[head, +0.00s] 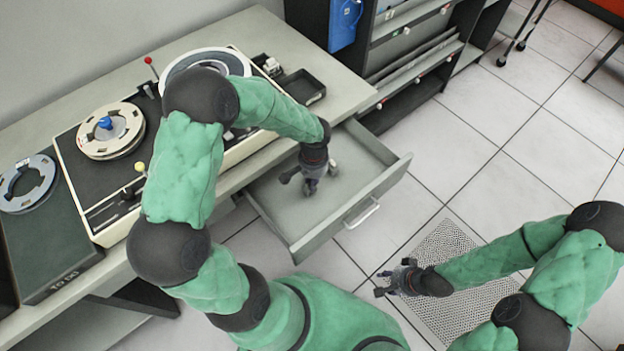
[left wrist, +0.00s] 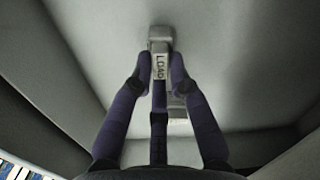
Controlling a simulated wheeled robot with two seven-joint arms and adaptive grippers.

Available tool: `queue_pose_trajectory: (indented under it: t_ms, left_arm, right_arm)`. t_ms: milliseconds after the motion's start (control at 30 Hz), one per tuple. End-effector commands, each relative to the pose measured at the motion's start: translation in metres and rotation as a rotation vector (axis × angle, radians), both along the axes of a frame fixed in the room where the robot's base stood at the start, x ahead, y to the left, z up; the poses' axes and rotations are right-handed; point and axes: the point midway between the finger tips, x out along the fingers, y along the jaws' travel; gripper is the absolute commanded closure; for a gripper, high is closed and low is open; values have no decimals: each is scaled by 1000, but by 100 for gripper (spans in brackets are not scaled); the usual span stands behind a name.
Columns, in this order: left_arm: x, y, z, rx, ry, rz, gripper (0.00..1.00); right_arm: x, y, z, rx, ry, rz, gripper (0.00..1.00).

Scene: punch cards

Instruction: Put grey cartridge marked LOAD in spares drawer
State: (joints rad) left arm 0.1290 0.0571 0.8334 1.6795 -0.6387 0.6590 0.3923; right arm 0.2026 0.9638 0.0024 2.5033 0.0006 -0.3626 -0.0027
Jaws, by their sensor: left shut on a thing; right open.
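The grey cartridge marked LOAD (left wrist: 160,62) is between the fingers of my left gripper (left wrist: 160,60) in the left wrist view, its label facing the camera. In the head view my left gripper (head: 311,188) is shut and points down inside the open spares drawer (head: 385,183). The gripper hides most of the cartridge there. The cartridge is close to the drawer floor; I cannot tell whether it touches. My right gripper (head: 392,284) is open and empty, out over the floor to the right of the drawer.
The desk (head: 258,30) holds a tape machine with reels (head: 112,130) and a small black tray (head: 302,87). A dark panel marked TO DO (head: 50,250) is at the left. A dark shelf unit (head: 405,60) stands behind the drawer. A perforated floor plate (head: 440,315) lies below my right arm.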

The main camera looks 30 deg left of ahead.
Motion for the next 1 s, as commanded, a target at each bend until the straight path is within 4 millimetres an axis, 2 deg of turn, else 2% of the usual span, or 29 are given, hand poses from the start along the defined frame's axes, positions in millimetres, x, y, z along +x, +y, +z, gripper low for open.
queue_pose_trajectory:
  t_ms: [400,433,500,533,767,800,833,1000]
  left_arm:
    - [0,0,-10,0,0,0,100]
    - [0,0,-10,0,0,0,79]
    - [0,0,-9,0,0,0,59]
    - [0,0,-9,0,0,0,54]
    - [0,0,-9,0,0,0,54]
    - [0,0,-9,0,0,0,62]
    - [0,0,-9,0,0,0,67]
    - [0,0,-9,0,0,0,67]
  right_arm:
    - [0,0,-8,0,0,0,60]
    - [0,0,-8,0,0,0,60]
    - [0,0,-7,0,0,0,60]
    - [0,0,-7,0,0,0,60]
    - [0,0,-7,0,0,0,60]
    - [0,0,-7,0,0,0,60]
    - [0,0,-7,0,0,0,60]
    - [0,0,-7,0,0,0,60]
